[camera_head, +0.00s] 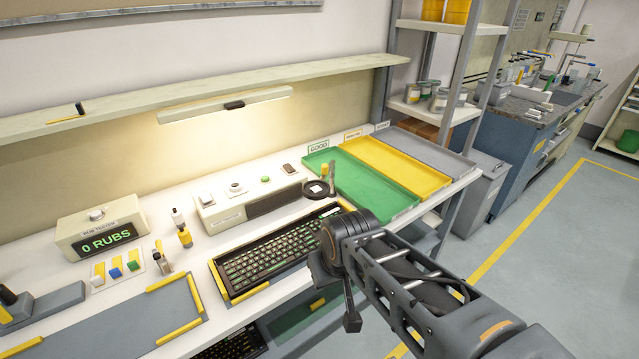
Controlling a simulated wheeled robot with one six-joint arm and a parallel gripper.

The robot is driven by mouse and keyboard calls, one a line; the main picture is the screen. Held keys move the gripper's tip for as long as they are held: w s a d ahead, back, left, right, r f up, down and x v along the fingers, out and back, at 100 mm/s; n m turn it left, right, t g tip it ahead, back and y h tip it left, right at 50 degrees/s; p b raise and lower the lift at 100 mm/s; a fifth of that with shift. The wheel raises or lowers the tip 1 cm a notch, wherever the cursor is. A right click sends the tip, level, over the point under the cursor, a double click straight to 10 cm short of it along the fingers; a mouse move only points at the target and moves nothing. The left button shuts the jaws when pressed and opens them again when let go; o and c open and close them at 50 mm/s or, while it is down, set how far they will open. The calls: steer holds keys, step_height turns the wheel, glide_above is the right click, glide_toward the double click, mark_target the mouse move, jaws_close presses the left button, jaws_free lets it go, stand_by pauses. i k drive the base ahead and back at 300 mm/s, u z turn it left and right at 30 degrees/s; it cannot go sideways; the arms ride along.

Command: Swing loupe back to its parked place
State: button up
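The loupe appears as a dark round ring (315,189) at the back of the bench, just behind the keyboard's far right end. A short upright grey post (332,177) with a yellow piece beside it stands at the ring's right side. My gripper (351,321) hangs at the end of my arm in front of the keyboard's right end, well nearer than the loupe and apart from it. The arm hides most of the gripper; one dark finger-like tip shows, so its opening is hidden. Nothing is seen held in it.
The black keyboard (270,254) lies in a yellow-cornered holder. Green (398,208), yellow (428,190) and grey (455,163) trays lie to the right. A long cream box (231,209) stands left of the loupe. A rub tester (97,228) reads "0 RUBS". Small bottles (184,237) stand behind the keyboard's left end.

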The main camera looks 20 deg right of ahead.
mark_target(316, 190)
steer(key=k, duration=0.6)
steer(key=z, duration=0.55)
steer(key=i, duration=1.15)
steer(key=u, duration=0.45)
